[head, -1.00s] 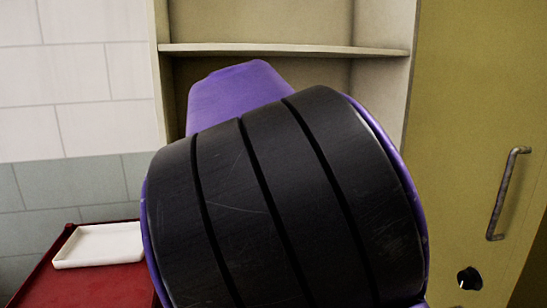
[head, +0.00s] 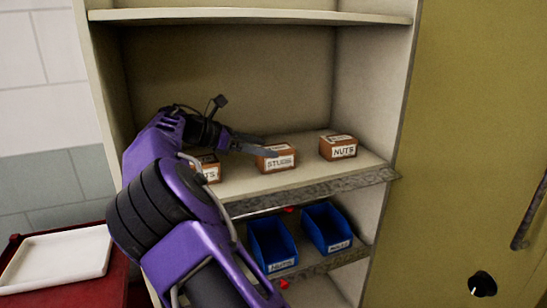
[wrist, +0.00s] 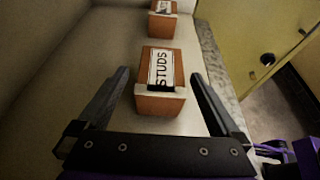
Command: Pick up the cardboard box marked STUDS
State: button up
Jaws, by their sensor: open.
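The STUDS box (head: 280,163) is a small brown cardboard box with a white label. It sits upright on a cabinet shelf, between two similar boxes. My gripper (head: 267,147) reaches in from the left, its fingers open at the box; one finger crosses in front of the box's upper face. In the wrist view the STUDS box (wrist: 160,100) lies between the open fingers of my gripper (wrist: 159,74), with a gap on each side. Nothing is held. I cannot tell exactly how far the fingertips stand above the shelf.
The NUTS box (head: 338,148) stands to the right; another box (head: 210,172), label partly hidden by my arm, stands to the left. An upper shelf (head: 250,15) is overhead. Blue bins (head: 272,245) sit on the shelf below. A white tray (head: 58,262) lies at left.

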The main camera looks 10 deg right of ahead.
aim_at(285, 151)
jog(key=x, duration=0.7)
jog(key=shift+d+b, duration=0.15)
jog(key=shift+b, duration=0.2)
grip_shut()
